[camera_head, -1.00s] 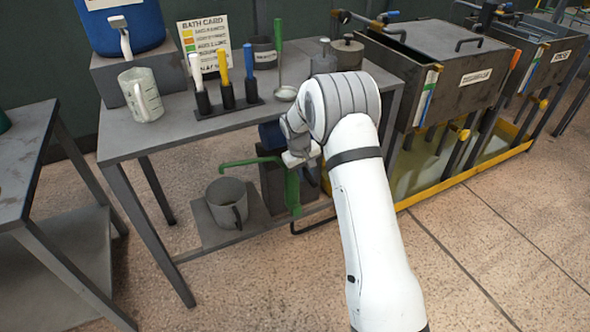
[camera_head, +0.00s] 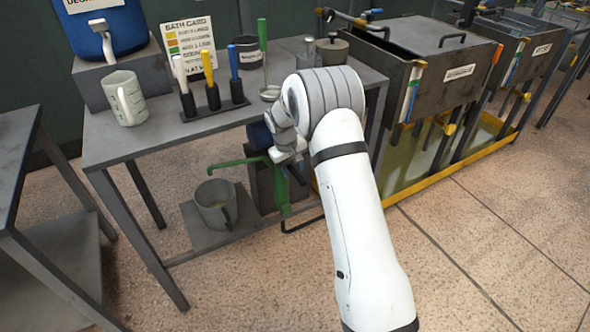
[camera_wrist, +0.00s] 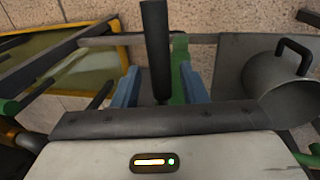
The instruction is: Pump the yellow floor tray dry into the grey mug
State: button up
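The yellow floor tray (camera_head: 440,172) lies under the tanks at the right, with murky liquid in it. It also shows at the left of the wrist view (camera_wrist: 124,52). The grey mug (camera_head: 206,213) stands upright on the low shelf, below the green spout (camera_head: 235,162) of a pump. It also shows at the right of the wrist view (camera_wrist: 262,92). My gripper (camera_wrist: 158,88) is open at the pump. Its two blue fingers stand either side of a black handle (camera_wrist: 155,40), with gaps visible. A green pump part (camera_wrist: 180,55) shows behind. My arm partly hides the pump in the head view.
The bench (camera_head: 120,143) above carries a measuring jug (camera_head: 124,98), a rack of coloured handles (camera_head: 215,108), a ladle and metal pots. A blue container (camera_head: 105,32) stands at the back left. A second table (camera_head: 20,150) is at the left. The floor in front is clear.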

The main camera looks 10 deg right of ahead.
notch_tip(320, 180, up, 6)
jog(key=a, duration=0.1)
jog(key=shift+s+p, duration=0.3)
jog(key=shift+p, duration=0.05)
jog(key=shift+r, duration=0.1)
